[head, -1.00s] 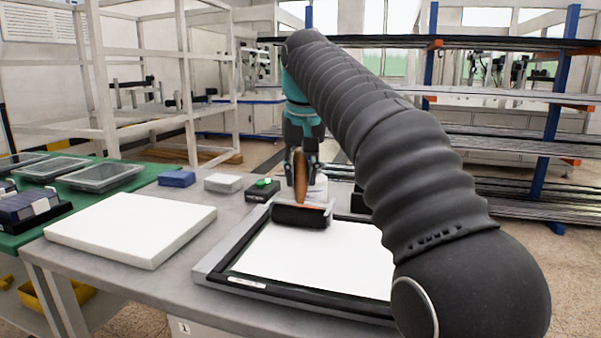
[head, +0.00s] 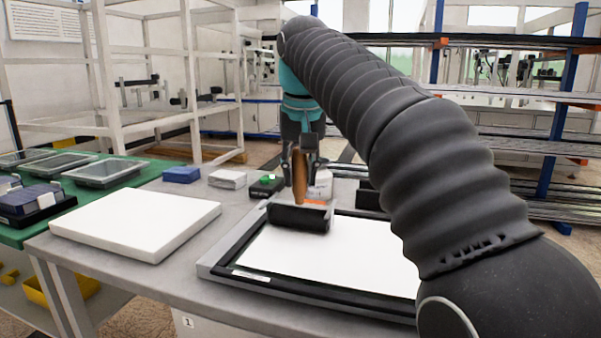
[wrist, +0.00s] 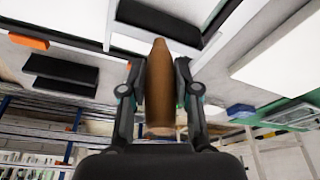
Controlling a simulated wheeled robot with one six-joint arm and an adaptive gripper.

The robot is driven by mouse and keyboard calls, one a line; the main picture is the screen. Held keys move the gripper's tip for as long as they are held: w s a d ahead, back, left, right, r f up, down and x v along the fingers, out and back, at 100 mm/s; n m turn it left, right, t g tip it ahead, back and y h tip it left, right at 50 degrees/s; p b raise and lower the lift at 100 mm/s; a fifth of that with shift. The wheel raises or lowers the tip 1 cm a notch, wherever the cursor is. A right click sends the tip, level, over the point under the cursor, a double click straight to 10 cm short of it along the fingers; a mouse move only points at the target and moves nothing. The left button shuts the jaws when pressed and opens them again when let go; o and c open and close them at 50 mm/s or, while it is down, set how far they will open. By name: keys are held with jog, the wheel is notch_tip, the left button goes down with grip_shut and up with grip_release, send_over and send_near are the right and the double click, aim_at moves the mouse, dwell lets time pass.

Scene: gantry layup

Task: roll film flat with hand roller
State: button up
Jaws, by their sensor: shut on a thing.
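The hand roller has a brown wooden handle (head: 299,178) and a black cylinder (head: 299,217). My gripper (head: 300,172) is shut on the handle, which stands upright between the fingers. In the wrist view the handle (wrist: 160,85) sits between both fingers, and the black cylinder (wrist: 158,22) lies beyond it. The white film sheet (head: 330,258) lies in a black-edged frame (head: 260,281) on the table. The cylinder is over the far left corner of the sheet; I cannot tell whether it touches. My arm hides the right part of the frame.
A thick white slab (head: 135,225) lies left of the frame on the grey table (head: 165,287). Behind are a blue block (head: 181,174), a white block (head: 227,179) and a black box with a green top (head: 267,186). A green bench (head: 130,178) with trays stands at left.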

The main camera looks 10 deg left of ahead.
notch_tip(320, 180, up, 3)
jog(key=shift+f+p, duration=0.15)
jog(key=shift+p, duration=0.4)
jog(key=shift+r, duration=1)
